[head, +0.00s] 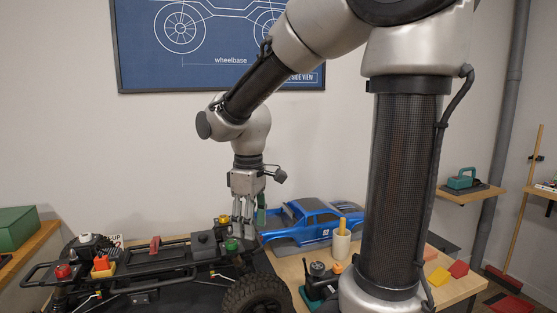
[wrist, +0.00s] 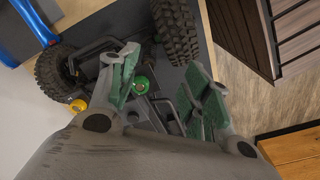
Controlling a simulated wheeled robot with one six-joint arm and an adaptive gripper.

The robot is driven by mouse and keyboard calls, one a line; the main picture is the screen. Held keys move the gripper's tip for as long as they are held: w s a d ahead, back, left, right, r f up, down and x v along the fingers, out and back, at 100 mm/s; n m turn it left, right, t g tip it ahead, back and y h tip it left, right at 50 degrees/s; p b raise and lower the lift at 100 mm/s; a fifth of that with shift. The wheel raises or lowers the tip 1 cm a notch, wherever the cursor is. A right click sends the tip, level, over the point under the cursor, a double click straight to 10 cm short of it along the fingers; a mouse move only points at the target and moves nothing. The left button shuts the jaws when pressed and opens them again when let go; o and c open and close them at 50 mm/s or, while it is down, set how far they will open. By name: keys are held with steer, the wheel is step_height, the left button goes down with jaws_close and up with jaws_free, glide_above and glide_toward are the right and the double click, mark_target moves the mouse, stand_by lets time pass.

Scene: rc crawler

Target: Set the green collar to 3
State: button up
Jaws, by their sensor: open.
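The green collar (head: 232,244) is a small round green part on the right end of the black crawler chassis (head: 175,262). In the wrist view the green collar (wrist: 140,85) shows between the fingers, nearer the left one. My gripper (head: 245,222) points down just above and beside the collar in the head view. Its green-padded fingers (wrist: 165,95) stand apart with nothing gripped. Any numbers on the collar are too small to read. A yellow collar (wrist: 77,106) sits to the left in the wrist view; the yellow part (head: 223,219) also shows behind the green one.
Red (head: 63,271) and orange (head: 101,263) parts sit on the chassis's left side. A large black tire (head: 257,294) stands at its front right. A blue truck body (head: 315,222) and a cup (head: 341,243) stand close on the right.

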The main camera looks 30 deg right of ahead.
steer(key=s+d+r+m+t, duration=0.2)
steer(key=s+d+r+m, duration=0.15)
steer(key=s, duration=0.35)
steer(key=s+d+r+m+t, duration=0.2)
steer(key=s+d+m, duration=0.2)
steer(key=s, duration=0.2)
steer(key=w+d+r+m+g, duration=0.1)
steer(key=w+d+r, duration=0.2)
steer(key=w, duration=0.6)
steer(key=w+d+r, duration=0.2)
steer(key=w+r, duration=0.2)
steer(key=w, duration=0.5)
steer(key=w+d+f+g, duration=0.1)
steer(key=w+d+f, duration=0.1)
steer(key=w+d, duration=0.2)
steer(key=w+d+f, duration=0.2)
steer(key=w+d, duration=0.2)
steer(key=w, duration=0.7)
steer(key=shift+d+m+g, duration=0.25)
steer(key=shift+m+g, duration=0.15)
steer(key=shift+m, duration=0.05)
steer(key=shift+w, duration=0.1)
